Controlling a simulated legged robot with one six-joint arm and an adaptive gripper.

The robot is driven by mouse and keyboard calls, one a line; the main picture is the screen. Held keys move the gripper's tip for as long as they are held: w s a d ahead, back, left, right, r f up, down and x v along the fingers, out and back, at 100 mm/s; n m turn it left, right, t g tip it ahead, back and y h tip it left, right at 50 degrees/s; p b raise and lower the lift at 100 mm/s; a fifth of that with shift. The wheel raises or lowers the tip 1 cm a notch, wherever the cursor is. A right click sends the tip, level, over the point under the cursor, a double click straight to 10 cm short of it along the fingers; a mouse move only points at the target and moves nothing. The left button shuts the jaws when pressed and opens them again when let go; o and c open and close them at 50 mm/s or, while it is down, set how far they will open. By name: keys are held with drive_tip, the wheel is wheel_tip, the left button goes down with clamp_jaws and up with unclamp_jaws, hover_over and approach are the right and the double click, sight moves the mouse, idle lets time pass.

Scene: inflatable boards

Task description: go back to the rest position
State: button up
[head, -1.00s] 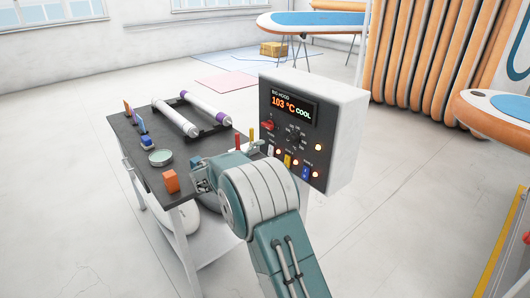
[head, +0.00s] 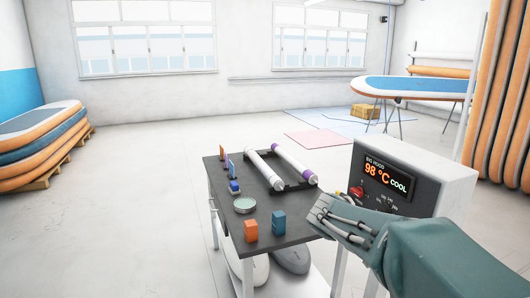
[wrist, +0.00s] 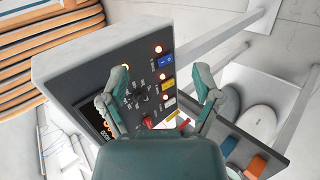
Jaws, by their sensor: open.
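My gripper (wrist: 161,72) is open and empty in the wrist view, its two fingers apart in front of the panel of the control box (wrist: 70,55). In the head view, my arm reaches in from the lower right and covers the lower part of the control box (head: 447,158). The box's display (head: 386,180) reads 98 °C COOL. A red knob (wrist: 148,121), a blue switch (wrist: 165,62) and a yellow switch (wrist: 168,85) show on the panel in the wrist view, with lit lamps beside the switches.
The dark table (head: 300,233) holds an orange block (head: 251,231), a blue block (head: 278,223), a round dish (head: 244,205) and two white rollers (head: 265,170). Stacked boards (head: 45,140) stand at the left. A blue-topped board (head: 425,87) is at the back right.

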drive_tip(key=s+a+f+m+t+y, duration=0.1)
drive_tip(key=s+a+y, duration=0.3)
drive_tip(key=s, duration=0.6)
drive_tip(key=s+a+f+m+t+y, duration=0.1)
drive_tip(key=s+a+y, duration=0.4)
drive_tip(key=s, duration=0.6)
drive_tip(key=shift+a+m+t+y, duration=0.3)
drive_tip(key=shift+a+t, duration=0.4)
drive_tip(key=shift+a, duration=0.1)
drive_tip(key=shift+f, duration=0.1)
